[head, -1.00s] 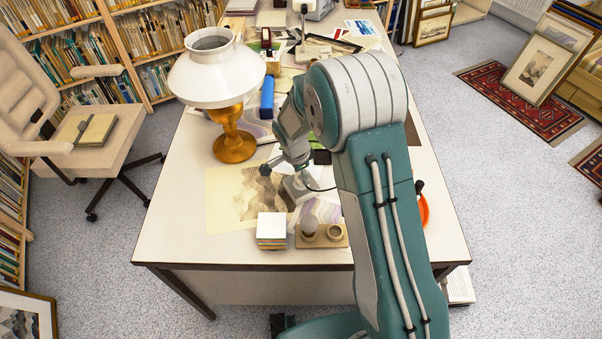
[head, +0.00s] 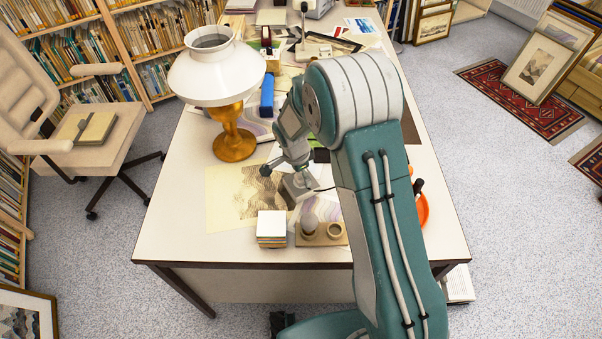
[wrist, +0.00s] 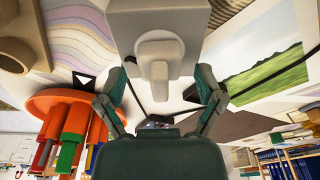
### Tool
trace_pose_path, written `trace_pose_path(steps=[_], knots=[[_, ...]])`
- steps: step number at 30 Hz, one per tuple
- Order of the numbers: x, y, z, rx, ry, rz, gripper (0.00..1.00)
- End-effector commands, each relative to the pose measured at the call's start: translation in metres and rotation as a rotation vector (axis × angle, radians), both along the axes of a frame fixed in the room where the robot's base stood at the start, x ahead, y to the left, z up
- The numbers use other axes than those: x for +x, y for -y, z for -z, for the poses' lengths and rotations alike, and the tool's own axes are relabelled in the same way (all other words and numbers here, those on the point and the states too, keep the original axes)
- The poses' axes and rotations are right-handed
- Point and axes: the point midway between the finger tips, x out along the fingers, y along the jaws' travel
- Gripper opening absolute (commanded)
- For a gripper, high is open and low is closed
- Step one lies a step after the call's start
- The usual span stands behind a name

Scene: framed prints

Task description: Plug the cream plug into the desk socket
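In the wrist view a pale grey-cream box (wrist: 158,20) fills the top centre. A stepped, rounded pale piece (wrist: 158,62) stands out from its face and looks like the cream plug; I cannot tell how far it is seated. My gripper's fingers (wrist: 160,85) are spread on either side of this piece, with gaps on both sides. In the head view the small pale box (head: 299,188) sits on the desk beneath my gripper (head: 283,170), with a black cord running right. My wrist partly hides it, and the plug is not clear there.
An orange round holder with coloured sticks (wrist: 75,100) stands close to my left finger. A green landscape print (wrist: 268,75) lies to the right. The desk's front-left is clear.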

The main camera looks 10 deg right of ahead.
Motion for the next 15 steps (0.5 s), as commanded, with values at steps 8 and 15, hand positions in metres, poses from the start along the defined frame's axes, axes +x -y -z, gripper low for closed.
trace_pose_path(steps=[8, 15], knots=[[0.0, 0.0, 0.0, 0.0, 0.0, 0.0, 0.93], [0.0, -0.003, -0.017, 0.0, 0.003, -0.001, 0.93]])
